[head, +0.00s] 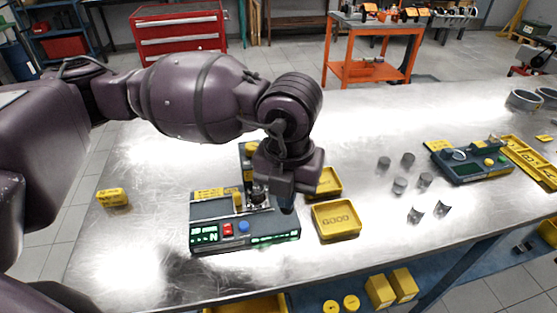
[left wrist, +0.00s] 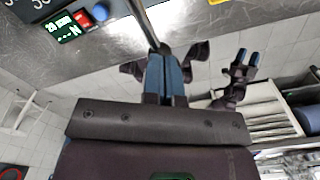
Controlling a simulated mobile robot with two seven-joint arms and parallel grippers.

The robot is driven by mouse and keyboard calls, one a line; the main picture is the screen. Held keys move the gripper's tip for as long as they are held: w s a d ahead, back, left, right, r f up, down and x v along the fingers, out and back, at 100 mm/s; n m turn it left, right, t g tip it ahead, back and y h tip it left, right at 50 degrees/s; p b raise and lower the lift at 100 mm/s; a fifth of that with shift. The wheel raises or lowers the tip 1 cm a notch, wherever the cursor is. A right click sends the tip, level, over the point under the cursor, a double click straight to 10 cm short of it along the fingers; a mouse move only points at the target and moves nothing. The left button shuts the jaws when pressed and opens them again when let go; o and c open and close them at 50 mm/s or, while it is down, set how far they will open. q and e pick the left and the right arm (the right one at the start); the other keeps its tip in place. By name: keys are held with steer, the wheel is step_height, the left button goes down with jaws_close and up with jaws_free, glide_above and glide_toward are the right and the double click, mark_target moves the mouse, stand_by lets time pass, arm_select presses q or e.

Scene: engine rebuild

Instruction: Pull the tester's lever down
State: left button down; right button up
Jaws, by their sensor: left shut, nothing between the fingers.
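The tester (head: 215,238), a grey-green box with a lit green display, a red button and a blue button, sits near the table's front edge. Its display also shows in the left wrist view (left wrist: 66,30). My left gripper (head: 287,206) points down over the tester's right side, shut and empty. In the left wrist view, a grey rod with a dark end (left wrist: 147,24), apparently the lever, reaches to my shut left fingertips (left wrist: 165,50); I cannot tell whether they touch. In the head view my gripper hides that area. My right gripper (left wrist: 247,58) shows beyond, its blue fingertips apart.
A yellow GOOD tray (head: 335,220) stands right of the tester, with another yellow tray (head: 329,182) behind it. A yellow block (head: 113,198) lies left. Several metal cylinders (head: 400,186) and a second device (head: 470,162) are further right.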

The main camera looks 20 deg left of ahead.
arm_select(q)
steer(key=shift+f, duration=0.75)
steer(key=shift+w, duration=0.1)
steer(key=shift+b, duration=0.3)
arm_select(e)
steer(key=shift+w+f, duration=0.25)
steer(key=shift+f, duration=0.1)
arm_select(q)
steer(key=shift+f, duration=0.15)
steer(key=shift+w+a+f+b, duration=0.15)
steer(key=shift+f+b, duration=0.2)
steer(key=shift+f, duration=0.35)
arm_select(e)
steer(key=shift+s+f, duration=0.6)
steer(key=shift+f, duration=0.05)
